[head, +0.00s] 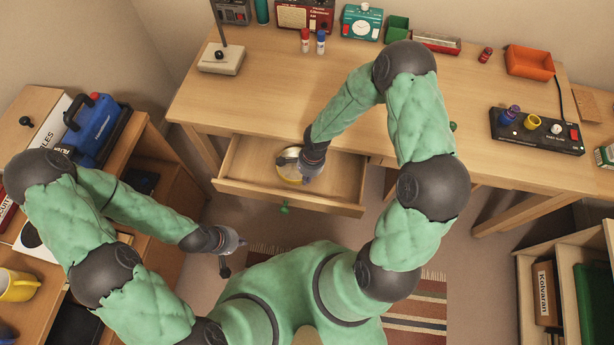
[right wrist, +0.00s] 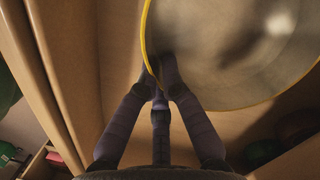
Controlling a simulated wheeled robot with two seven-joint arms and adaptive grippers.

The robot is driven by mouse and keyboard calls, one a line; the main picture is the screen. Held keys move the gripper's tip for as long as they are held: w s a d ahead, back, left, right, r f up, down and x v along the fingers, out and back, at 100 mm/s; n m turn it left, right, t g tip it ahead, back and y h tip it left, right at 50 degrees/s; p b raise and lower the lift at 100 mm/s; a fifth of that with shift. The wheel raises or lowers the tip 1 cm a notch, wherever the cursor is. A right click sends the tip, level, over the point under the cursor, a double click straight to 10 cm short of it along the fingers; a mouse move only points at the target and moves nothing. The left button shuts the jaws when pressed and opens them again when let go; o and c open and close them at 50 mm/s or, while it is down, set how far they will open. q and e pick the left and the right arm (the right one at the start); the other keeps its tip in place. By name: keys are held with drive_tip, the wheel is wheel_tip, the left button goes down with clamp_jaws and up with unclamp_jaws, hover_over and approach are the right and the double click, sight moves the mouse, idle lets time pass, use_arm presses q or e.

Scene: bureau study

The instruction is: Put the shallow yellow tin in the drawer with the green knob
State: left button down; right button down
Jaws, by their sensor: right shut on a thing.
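The shallow yellow tin (head: 287,160) is round, with a yellow rim and a grey metal inside. In the head view it lies within the outline of the open drawer (head: 345,180); I cannot tell whether it touches the drawer floor. The drawer's front carries a green knob (head: 284,208). My right gripper (head: 306,172) is shut on the tin's edge, hiding part of it. In the right wrist view the fingers (right wrist: 160,85) meet at the yellow rim of the tin (right wrist: 225,60). My left gripper (head: 232,254) is empty, fingers spread, left of the drawer and lower in the picture.
Another green knob (head: 453,126) shows beside my right arm. A side shelf with a blue case (head: 95,130) stands left.

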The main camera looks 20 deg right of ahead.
drive_tip(key=shift+f, duration=0.1)
drive_tip(key=c, duration=1.9)
unclamp_jaws()
drive_tip(key=o, duration=0.5)
drive_tip(key=r+p, duration=0.1)
drive_tip(key=r, duration=0.3)
drive_tip(key=d+r+p, duration=0.1)
drive_tip(key=r+p, duration=0.1)
drive_tip(key=r, duration=0.2)
drive_tip(key=r+p, duration=0.1)
drive_tip(key=r, duration=0.3)
drive_tip(key=shift+w+d, duration=0.1)
drive_tip(key=shift+d, duration=0.3)
